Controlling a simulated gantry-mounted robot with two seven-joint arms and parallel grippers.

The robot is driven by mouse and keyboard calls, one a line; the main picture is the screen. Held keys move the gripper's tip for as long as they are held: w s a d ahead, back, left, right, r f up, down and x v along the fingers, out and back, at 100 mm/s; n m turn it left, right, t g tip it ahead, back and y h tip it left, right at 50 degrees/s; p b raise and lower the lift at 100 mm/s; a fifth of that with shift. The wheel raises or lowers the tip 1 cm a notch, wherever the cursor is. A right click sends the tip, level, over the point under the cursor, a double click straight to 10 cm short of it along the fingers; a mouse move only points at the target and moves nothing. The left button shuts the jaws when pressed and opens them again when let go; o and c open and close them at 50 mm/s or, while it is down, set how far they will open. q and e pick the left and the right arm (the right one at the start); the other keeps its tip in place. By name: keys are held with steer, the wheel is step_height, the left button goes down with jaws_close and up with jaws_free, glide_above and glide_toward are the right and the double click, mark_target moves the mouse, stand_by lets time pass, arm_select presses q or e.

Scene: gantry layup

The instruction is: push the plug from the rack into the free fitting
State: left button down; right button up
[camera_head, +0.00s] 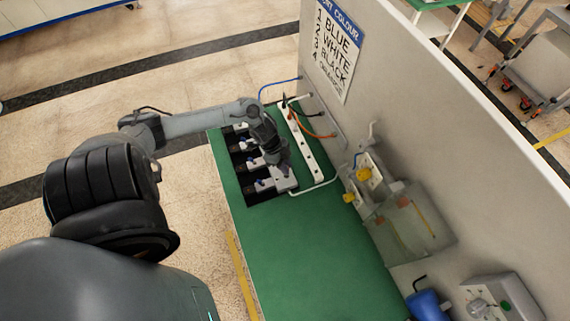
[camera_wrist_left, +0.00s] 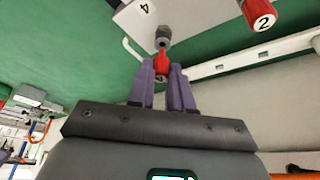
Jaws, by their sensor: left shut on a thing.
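My left gripper (camera_head: 283,166) is at the row of white blocks on the green bench. In the left wrist view its purple fingers (camera_wrist_left: 163,76) are shut on a red plug (camera_wrist_left: 162,62). The plug's end lines up with a grey metal fitting (camera_wrist_left: 163,38) on a white block marked 4 (camera_wrist_left: 138,14). The two look very close; I cannot tell if they touch or how deep the plug is. In the head view the gripper hides the plug, and the block (camera_head: 284,182) shows below it. My right gripper is not in view.
A white rail (camera_head: 309,146) with blue, black and orange hoses runs beside the blocks. A wall panel (camera_head: 400,90) with a colour sign (camera_head: 338,45) stands behind. The near green bench (camera_head: 310,255) is clear.

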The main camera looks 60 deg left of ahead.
arm_select(q)
steer(key=shift+f+b, duration=0.7)
steer(key=shift+f, duration=0.4)
steer(key=c, duration=1)
jaws_free()
steer(key=shift+o, duration=0.2)
steer(key=p+v, duration=0.1)
steer(key=v, duration=0.9)
steer(key=shift+r, duration=0.35)
steer(key=shift+s+a, duration=0.1)
steer(key=shift+s, duration=0.05)
